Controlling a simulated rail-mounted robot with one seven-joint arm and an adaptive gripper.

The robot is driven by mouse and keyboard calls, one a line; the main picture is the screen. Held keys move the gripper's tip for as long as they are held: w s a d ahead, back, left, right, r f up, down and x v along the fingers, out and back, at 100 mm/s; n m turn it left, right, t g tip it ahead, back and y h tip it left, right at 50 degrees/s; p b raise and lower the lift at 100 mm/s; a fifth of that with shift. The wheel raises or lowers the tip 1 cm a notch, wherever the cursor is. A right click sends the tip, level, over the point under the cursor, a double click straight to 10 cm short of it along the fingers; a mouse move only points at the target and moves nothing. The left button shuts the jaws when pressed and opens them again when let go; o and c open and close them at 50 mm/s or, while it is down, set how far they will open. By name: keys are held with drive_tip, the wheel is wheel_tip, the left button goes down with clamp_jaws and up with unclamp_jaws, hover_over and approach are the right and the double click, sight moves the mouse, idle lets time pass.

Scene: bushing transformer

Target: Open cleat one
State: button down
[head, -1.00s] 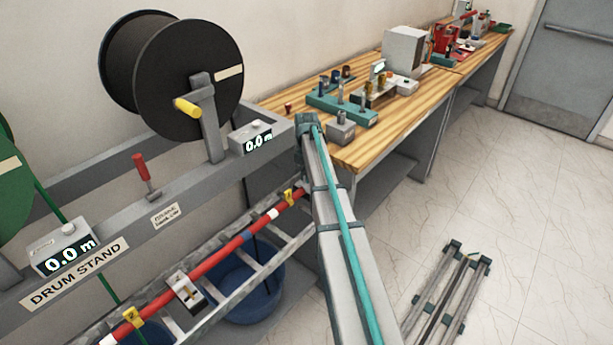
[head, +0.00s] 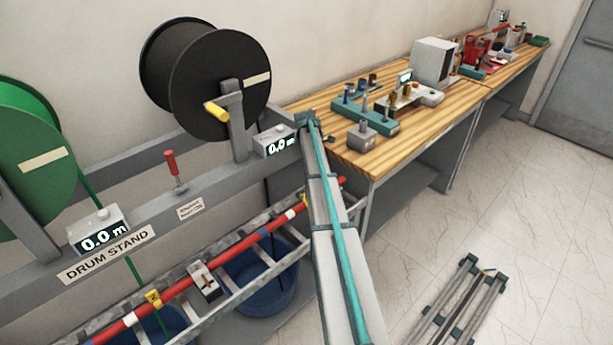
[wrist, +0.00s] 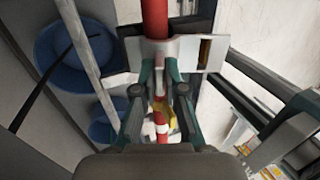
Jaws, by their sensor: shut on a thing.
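In the wrist view my gripper (wrist: 158,76) has its two green fingers close together against a pale metal cleat (wrist: 188,52), which crosses the red cable (wrist: 155,18). My gripper is shut on a part of this cleat; the part between the fingertips is mostly hidden. In the head view my gripper is hidden behind my arm. Another cleat (head: 206,284), a pale block with a brass-coloured piece, sits on the red cable (head: 178,288) left of my arm. No number is readable on either cleat.
The cable runs along a ladder-like tray (head: 228,300) above blue tubs (head: 262,285). The drum stand (head: 140,230) with a black drum (head: 215,85) is behind. A wooden workbench (head: 370,160) with equipment is at the back right.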

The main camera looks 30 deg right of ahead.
drive_tip(key=c, duration=1.2)
unclamp_jaws()
drive_tip(key=shift+c, duration=0.2)
drive_tip(key=v, duration=1.2)
